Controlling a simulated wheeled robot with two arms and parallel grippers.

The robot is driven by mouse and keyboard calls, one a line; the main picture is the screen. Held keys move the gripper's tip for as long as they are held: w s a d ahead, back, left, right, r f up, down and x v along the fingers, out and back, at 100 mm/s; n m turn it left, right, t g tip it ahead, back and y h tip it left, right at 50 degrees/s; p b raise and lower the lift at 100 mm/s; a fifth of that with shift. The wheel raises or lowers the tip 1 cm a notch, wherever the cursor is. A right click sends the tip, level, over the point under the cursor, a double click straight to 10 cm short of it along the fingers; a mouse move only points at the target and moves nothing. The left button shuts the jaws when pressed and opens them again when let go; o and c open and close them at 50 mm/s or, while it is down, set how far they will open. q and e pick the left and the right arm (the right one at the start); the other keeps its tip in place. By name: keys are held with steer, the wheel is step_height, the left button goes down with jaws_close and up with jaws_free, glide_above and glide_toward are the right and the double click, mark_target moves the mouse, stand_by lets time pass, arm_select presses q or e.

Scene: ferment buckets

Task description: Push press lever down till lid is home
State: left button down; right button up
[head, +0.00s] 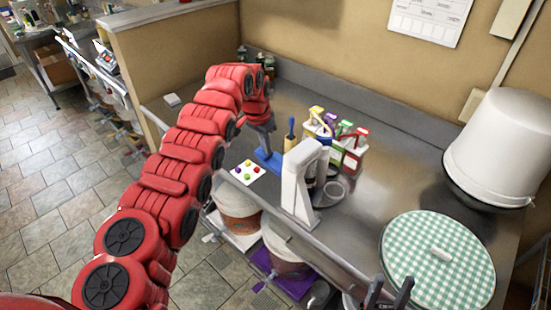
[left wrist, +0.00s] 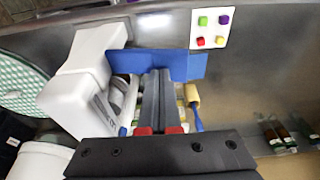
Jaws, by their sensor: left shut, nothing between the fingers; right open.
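The white press (head: 301,185) stands on the steel counter, and it also shows in the left wrist view (left wrist: 75,88). A blue bar, seemingly its lever (head: 266,160), sticks out to the left of it; it crosses the top of the left wrist view (left wrist: 185,64). My left gripper (head: 266,150) is shut and empty, pointing down at the blue bar. Its fingertips overlap the bar in the left wrist view; I cannot tell whether they touch. My right gripper (head: 388,291) is open at the bottom edge, near the checked cloth. I cannot make out the lid under the press.
A white card with coloured dots (head: 247,172) lies in front. A green checked round cover (head: 438,262) and a large white bucket (head: 497,150) are at right. Buckets sit below the counter.

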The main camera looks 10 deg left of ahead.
arm_select(q)
steer(key=shift+w+p+v, duration=0.1)
steer(key=shift+p+v, duration=0.05)
steer(key=shift+v, duration=0.55)
steer(key=shift+w+p+v, duration=0.15)
steer(key=shift+v, duration=0.55)
steer(key=w+p+v, duration=0.1)
steer(key=p+v, duration=0.2)
steer(key=v, duration=0.3)
steer(key=shift+d+r+p, duration=0.3)
steer(key=shift+d+r, duration=0.25)
steer(key=shift+d, duration=0.05)
